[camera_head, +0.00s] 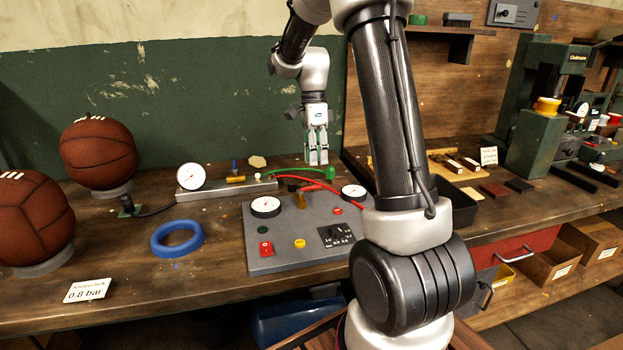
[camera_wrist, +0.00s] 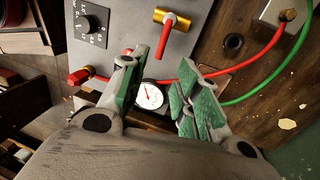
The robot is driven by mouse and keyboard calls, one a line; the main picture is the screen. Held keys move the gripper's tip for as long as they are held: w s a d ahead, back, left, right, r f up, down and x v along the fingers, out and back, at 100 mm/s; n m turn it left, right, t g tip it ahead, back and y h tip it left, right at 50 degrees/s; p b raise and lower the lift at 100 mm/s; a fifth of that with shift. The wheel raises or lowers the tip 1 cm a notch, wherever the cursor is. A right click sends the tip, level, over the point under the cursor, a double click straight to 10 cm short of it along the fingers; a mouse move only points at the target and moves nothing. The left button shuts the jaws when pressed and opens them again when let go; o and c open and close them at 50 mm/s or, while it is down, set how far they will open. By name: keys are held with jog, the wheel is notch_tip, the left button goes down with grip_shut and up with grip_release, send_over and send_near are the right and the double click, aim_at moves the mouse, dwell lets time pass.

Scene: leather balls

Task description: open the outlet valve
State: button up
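A grey control panel (camera_head: 290,250) lies on the bench with a brass valve with a red lever (camera_head: 307,190) at its back edge. In the wrist view this valve (camera_wrist: 172,20) shows above the fingertips, its red lever pointing down in the picture. A second brass valve with a blue handle (camera_head: 236,175) sits on the metal manifold farther left. No label shows which one is the outlet valve. My gripper (camera_head: 317,161) hangs fingers down behind the panel. In the wrist view my gripper (camera_wrist: 163,60) has its green-padded fingers apart, with nothing held and the valve clear of them.
A small gauge (camera_wrist: 150,95) shows between the fingers in the wrist view. A red hose (camera_head: 330,181) and a green hose (camera_head: 305,169) run by the panel. A larger gauge (camera_head: 265,206), a blue ring (camera_head: 177,238) and leather balls (camera_head: 98,153) are on the left.

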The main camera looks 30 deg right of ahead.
aim_at(310, 189)
jog(key=f, duration=0.2)
jog(key=s+f, duration=0.1)
jog(key=f, duration=0.4)
jog(key=shift+s+a, duration=0.15)
jog(key=shift+s, duration=0.1)
grip_shut()
